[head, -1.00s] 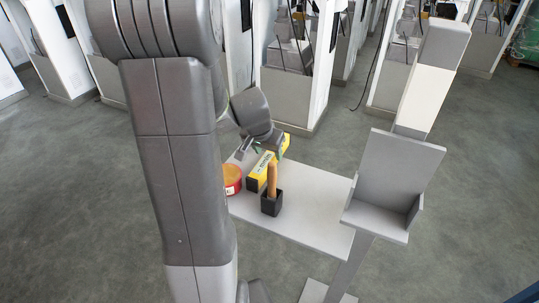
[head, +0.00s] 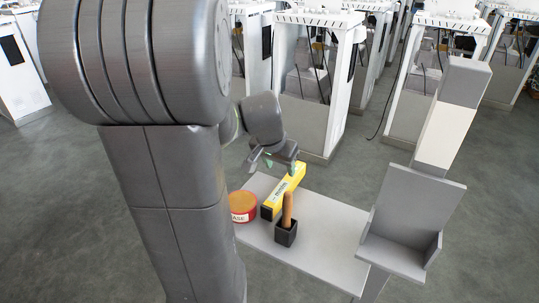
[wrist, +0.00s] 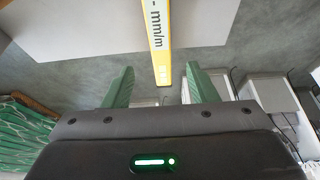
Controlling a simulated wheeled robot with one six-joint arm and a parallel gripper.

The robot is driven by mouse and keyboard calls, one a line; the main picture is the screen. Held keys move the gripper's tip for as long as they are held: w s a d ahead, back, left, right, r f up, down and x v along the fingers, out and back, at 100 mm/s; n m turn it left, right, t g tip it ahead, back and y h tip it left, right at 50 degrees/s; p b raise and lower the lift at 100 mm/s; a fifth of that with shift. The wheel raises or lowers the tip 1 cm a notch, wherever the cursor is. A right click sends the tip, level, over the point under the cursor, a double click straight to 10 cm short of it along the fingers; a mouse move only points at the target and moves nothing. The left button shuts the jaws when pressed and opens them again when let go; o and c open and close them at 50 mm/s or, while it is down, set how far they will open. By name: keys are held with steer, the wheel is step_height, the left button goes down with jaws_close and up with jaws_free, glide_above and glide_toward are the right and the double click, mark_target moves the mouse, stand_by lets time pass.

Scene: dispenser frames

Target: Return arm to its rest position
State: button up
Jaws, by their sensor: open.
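My gripper (head: 262,160) is in the air just above the far end of the table in the head view. Its two green fingers stand apart in the wrist view (wrist: 157,88), with nothing held between them. A long yellow box (head: 283,192) lies on the table below and beside the gripper. The same box shows ahead of the fingers in the wrist view (wrist: 158,35). My large grey arm link covers the left of the head view.
The light grey table (head: 320,235) also bears a red round tin (head: 242,208) and a black cup (head: 286,235) with a brown stick (head: 287,208) upright in it. A grey dispenser (head: 400,225) stands at the table's right end. White frames (head: 312,95) stand behind; the floor between is clear.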

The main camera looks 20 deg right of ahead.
mark_target(285, 183)
steer(key=b+x, duration=0.1)
steer(key=x, duration=1.1)
steer(key=shift+f, duration=0.25)
steer(key=shift+r, duration=0.2)
